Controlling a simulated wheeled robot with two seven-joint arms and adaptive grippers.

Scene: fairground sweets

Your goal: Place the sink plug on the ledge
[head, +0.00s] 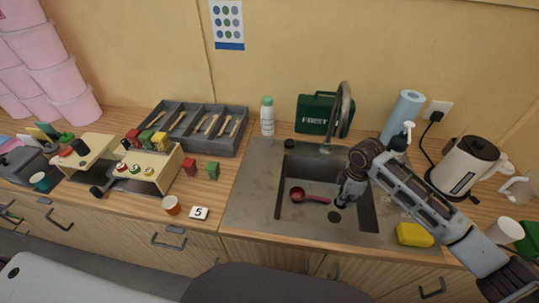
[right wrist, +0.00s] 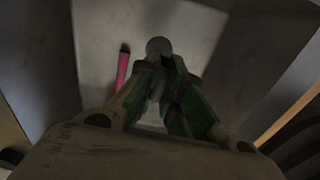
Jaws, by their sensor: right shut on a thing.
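My right gripper (head: 342,201) reaches down into the steel sink basin (head: 287,166), its fingertips low near the basin floor. In the right wrist view its fingers (right wrist: 160,62) are closed together on a small round grey thing, which looks like the sink plug (right wrist: 159,46). In the head view the plug is hard to make out. A dark round spot (head: 335,216) shows on the basin floor by the fingertips; I cannot tell whether it is the drain or the plug. The flat steel ledge (head: 250,205) surrounds the basin. My left gripper is not in view.
A red ladle (head: 312,198) lies in the basin, left of the gripper. The faucet (head: 346,108) arches over the back. A yellow sponge (head: 414,235) sits at the right front. The ledge left of the basin is clear.

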